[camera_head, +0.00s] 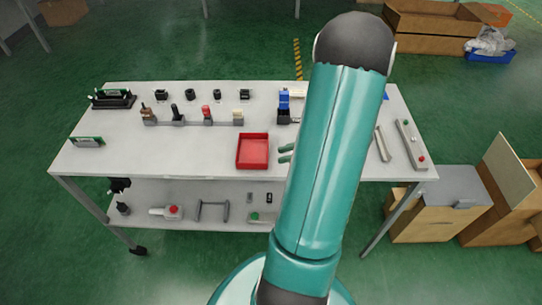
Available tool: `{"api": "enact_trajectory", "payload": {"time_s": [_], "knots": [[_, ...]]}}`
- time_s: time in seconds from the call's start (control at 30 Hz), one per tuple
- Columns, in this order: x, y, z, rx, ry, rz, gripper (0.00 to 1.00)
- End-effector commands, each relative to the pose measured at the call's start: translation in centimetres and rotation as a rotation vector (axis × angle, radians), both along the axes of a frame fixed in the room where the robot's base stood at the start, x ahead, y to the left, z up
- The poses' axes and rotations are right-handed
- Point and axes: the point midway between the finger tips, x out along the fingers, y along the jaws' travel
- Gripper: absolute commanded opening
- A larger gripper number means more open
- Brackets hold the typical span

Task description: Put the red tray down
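The red tray (253,163) is a shallow, open, square tray. The rest of my gripper is hidden behind my arm.
A row of lever fixtures (207,115) stands behind the tray. A blue and black bin (284,104) is behind my fingertips. Grey bar fixtures (410,144) lie at the table's right end. The tabletop left of the tray is clear. Cardboard boxes (437,205) stand at right.

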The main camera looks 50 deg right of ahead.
Motion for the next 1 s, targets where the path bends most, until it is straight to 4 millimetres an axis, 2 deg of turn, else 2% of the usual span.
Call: {"api": "enact_trajectory", "payload": {"time_s": [0.23, 0.37, 0.5, 0.63, 0.8, 1.0], "knots": [[-0.1, 0.0, 0.3, -0.007, 0.0, 0.01, 0.25], [1.4, 1.9, 1.8, -0.076, 0.003, 0.11, 0.25], [3.9, 6.8, 4.7, -0.249, -0.001, 0.351, 0.25], [5.4, 12.0, 7.5, -0.454, -0.024, 0.612, 0.25], [5.9, 18.1, 10.5, -0.741, -0.09, 0.936, 0.25], [5.3, 23.8, 13.7, -1.106, -0.221, 1.28, 0.25]]}}
